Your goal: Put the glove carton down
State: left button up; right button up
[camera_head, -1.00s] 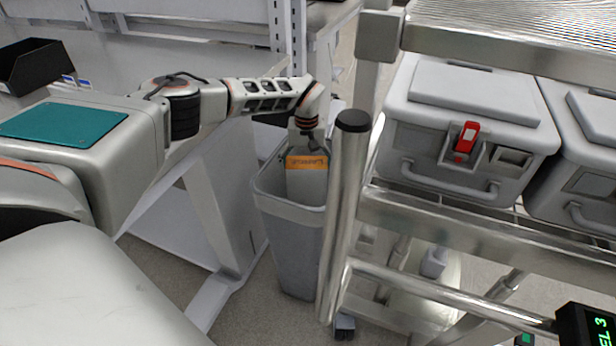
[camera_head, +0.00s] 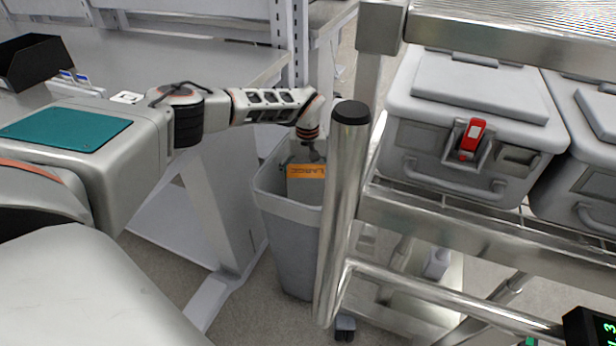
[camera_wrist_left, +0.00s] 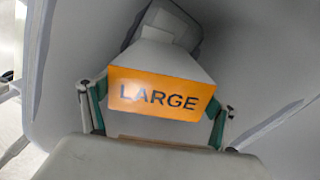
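The glove carton is white with an orange "LARGE" panel (camera_head: 306,171). It is inside the upper part of a tall grey bin (camera_head: 290,212), below the rim. In the left wrist view the carton (camera_wrist_left: 160,92) sits between the two fingers of my left gripper (camera_wrist_left: 158,110), whose teal pads meet its sides, so the gripper looks shut on it. In the head view my left gripper (camera_head: 312,152) points down into the bin, its fingers mostly hidden. My right gripper is not in view.
A steel rack with a round upright post (camera_head: 345,200) stands close to the right of the bin. It carries grey lidded cases, one with a red latch (camera_head: 471,138). A grey workbench (camera_head: 200,75) with a black tray (camera_head: 32,62) lies to the left.

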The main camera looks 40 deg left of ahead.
pick_arm(q)
jog(key=shift+o, duration=0.9)
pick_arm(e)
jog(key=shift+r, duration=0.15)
pick_arm(q)
jog(key=shift+r, duration=0.1)
jog(key=shift+r, duration=0.25)
notch_tip(320, 180, up, 12)
jog(key=p, duration=0.2)
jog(key=shift+f+p, duration=0.15)
jog(key=shift+p, duration=0.15)
jog(key=shift+r, duration=0.45)
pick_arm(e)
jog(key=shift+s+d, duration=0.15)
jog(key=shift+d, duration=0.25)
